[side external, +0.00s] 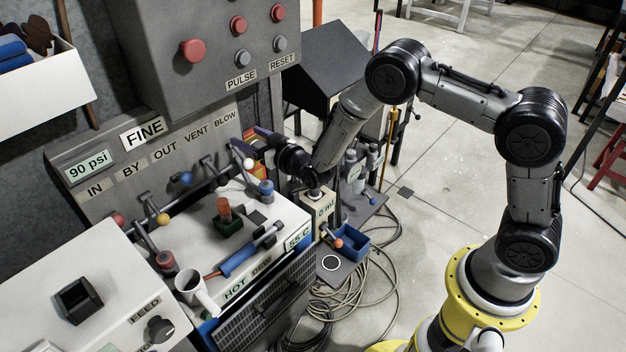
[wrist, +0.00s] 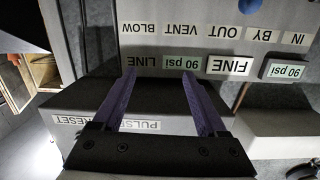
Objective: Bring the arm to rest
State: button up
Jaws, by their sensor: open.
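My gripper (side external: 250,140) is at the far end of my arm, in front of the right part of the grey label panel (side external: 130,165). In the wrist view my gripper (wrist: 158,76) shows two purple fingers spread apart with nothing between them. The fingers point toward the panel with the LINE, FINE and 90 psi labels. I cannot tell how far the tips are from the panel. My arm is bent, reaching over from its yellow base on the right. The lower wrist is close to the white 0 ml box (side external: 318,208).
The grey button box (side external: 215,60) with red buttons hangs above. Below are valve levers, the HOT BED unit (side external: 250,262), a white funnel cup (side external: 192,290) and a blue handle (side external: 240,262). A blue bin (side external: 352,243) and cables are nearby. Open floor lies behind my arm.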

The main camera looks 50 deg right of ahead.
notch_tip(320, 180, up, 13)
jog(key=d, duration=0.1)
jog(key=s+d+r, duration=0.2)
jog(key=s+r, duration=0.9)
jog(key=r, duration=0.5)
jog(key=s+d+g, duration=0.1)
jog(key=s+g, duration=0.3)
jog(key=s, duration=1.4)
jog(key=s+f+n+g, duration=0.1)
jog(key=s+f+g, duration=0.6)
jog(key=s+f, duration=0.5)
jog(key=s, duration=0.3)
jog(key=shift+d+f, duration=0.3)
jog(key=shift+f, duration=0.1)
